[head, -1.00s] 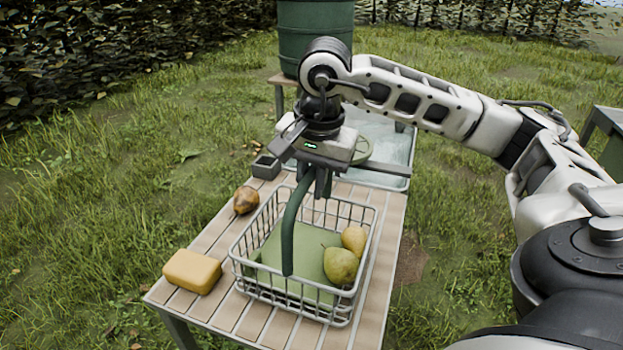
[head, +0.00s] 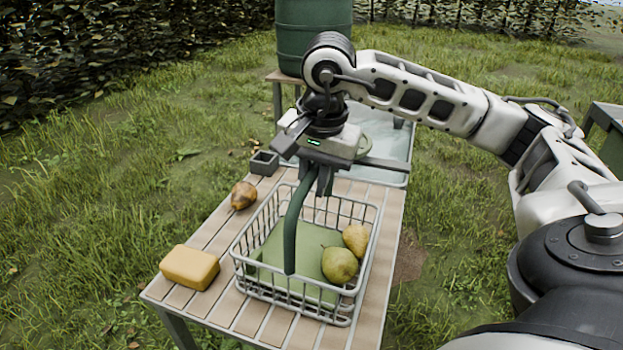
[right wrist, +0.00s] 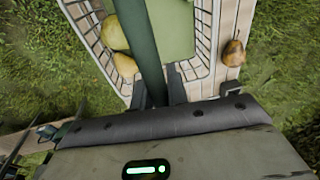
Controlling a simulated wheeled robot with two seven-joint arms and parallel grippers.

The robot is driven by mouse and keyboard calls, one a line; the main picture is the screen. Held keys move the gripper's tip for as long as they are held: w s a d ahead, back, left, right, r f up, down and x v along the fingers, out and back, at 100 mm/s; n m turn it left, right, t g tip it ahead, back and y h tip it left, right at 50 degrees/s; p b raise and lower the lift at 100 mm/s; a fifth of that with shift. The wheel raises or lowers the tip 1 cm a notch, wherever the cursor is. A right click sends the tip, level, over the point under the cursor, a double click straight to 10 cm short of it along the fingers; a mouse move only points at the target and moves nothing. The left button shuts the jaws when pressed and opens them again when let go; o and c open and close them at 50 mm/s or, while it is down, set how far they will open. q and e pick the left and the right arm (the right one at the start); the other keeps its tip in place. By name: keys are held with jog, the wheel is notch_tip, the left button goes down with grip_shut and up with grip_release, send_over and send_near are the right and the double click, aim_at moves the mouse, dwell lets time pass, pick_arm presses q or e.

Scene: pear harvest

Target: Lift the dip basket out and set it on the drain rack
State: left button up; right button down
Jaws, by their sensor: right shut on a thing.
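The dip basket (head: 362,285) is a grey wire basket with a tall dark green handle (head: 291,235). It holds two yellow-green pears (head: 340,264) and a flat green piece (head: 300,250). It is upright over the front of the slatted table. Low wire bars show close under its front edge, perhaps the drain rack; I cannot tell whether they touch. My right gripper (head: 322,188) is shut on the handle's top, above the basket. In the right wrist view the handle (right wrist: 143,45) runs between the fingers (right wrist: 162,92). My left gripper is not in view.
On the slatted table (head: 210,315) are a yellow block (head: 189,267), a brown pear (head: 243,196) and a small grey box (head: 264,163). A clear water tub (head: 385,140) stands behind my gripper. A green barrel (head: 312,35) is farther back.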

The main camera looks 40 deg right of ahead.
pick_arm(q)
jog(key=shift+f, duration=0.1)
pick_arm(e)
jog(key=shift+s+f, duration=0.15)
jog(key=shift+f, duration=0.05)
jog(key=c, duration=1.3)
grip_release()
pick_arm(q)
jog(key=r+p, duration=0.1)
jog(key=p, duration=0.1)
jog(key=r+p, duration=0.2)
jog(key=p, duration=0.1)
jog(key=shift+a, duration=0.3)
pick_arm(e)
notch_tip(320, 180, up, 16)
jog(key=s, duration=0.2)
jog(key=shift+s+a, duration=0.2)
jog(key=shift+s, duration=0.1)
jog(key=shift+f, duration=0.15)
